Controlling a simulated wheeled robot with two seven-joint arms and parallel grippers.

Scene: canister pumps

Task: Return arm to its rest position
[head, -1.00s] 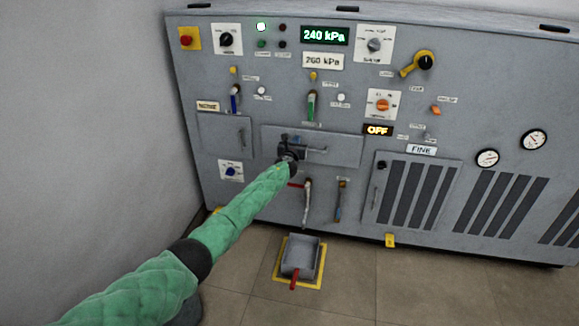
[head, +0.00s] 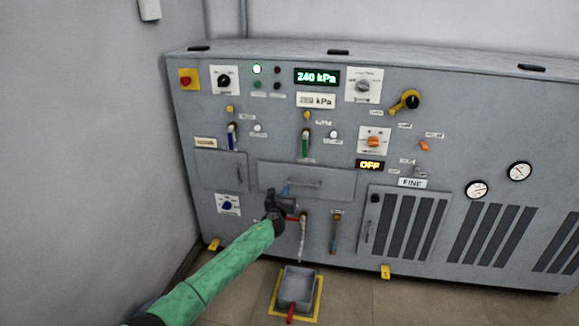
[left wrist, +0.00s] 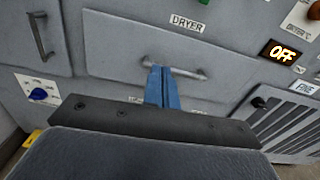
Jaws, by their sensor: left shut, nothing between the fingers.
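My left arm, in a green sleeve, comes in from the bottom left of the head view. My right gripper is in neither view.
The grey cabinet (head: 420,140) carries knobs, levers and a 240 kPa display (head: 317,77). A red-handled lever and pipe (head: 302,235) are close to the gripper's right. A grey floor pedal box (head: 297,288) stands below. A wall is at the left.

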